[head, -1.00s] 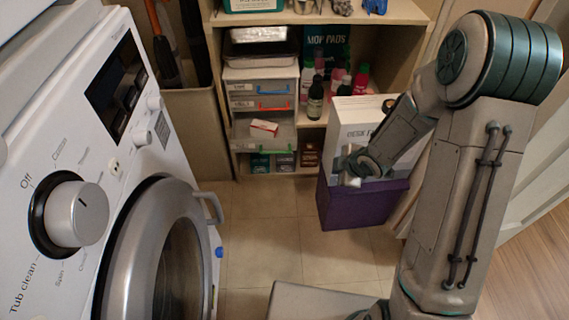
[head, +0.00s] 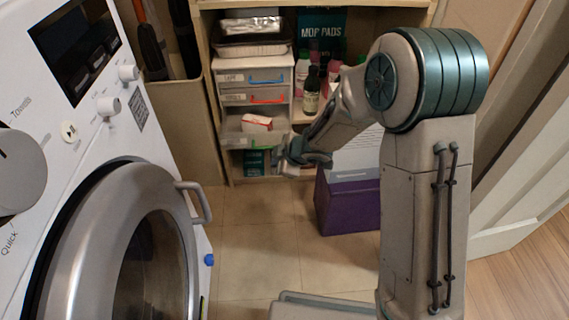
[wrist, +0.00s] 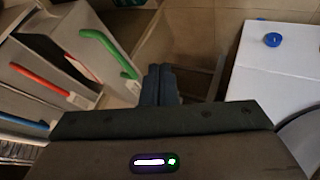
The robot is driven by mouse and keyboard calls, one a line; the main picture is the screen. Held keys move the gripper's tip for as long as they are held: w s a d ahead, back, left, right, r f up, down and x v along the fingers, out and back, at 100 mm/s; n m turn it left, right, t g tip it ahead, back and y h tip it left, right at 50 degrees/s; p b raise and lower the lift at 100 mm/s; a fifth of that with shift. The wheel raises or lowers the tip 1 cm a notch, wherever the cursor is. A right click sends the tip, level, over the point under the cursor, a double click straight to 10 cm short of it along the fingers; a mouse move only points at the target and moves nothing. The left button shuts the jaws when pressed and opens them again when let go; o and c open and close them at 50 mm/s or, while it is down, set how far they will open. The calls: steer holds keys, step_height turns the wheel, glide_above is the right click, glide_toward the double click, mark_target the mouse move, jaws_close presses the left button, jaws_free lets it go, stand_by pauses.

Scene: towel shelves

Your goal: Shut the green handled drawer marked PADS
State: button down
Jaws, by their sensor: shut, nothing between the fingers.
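The green handled drawer (head: 230,136) is the lowest of the small drawer unit in the head view. It stands pulled out, with a red and white box (head: 257,123) inside. Its green handle (wrist: 112,52) shows clearly in the wrist view; its label is too small to read. My gripper (head: 281,165) is shut and empty, in front of the drawer's right end in the head view. In the wrist view its fingertips (wrist: 160,70) are together just right of the green handle, with a small gap showing. My gripper hides the right part of the drawer front in the head view.
Above are a red handled drawer (head: 234,98) and a blue handled drawer (head: 232,77), both shut. Bottles (head: 311,92) stand on the shelf to the right. The washer (head: 60,190) is at left; floor between is clear.

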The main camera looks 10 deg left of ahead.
steer(key=shift+w+a+f, duration=0.25)
steer(key=shift+w+a, duration=0.15)
steer(key=shift+w, duration=0.45)
steer(key=shift+w+a+f, duration=0.3)
steer(key=shift+w+a, duration=0.1)
steer(key=shift+w, duration=0.4)
steer(key=shift+w+a+f, duration=0.25)
steer(key=shift+w+a, duration=0.15)
steer(key=shift+w, duration=0.45)
steer(key=shift+p, duration=0.3)
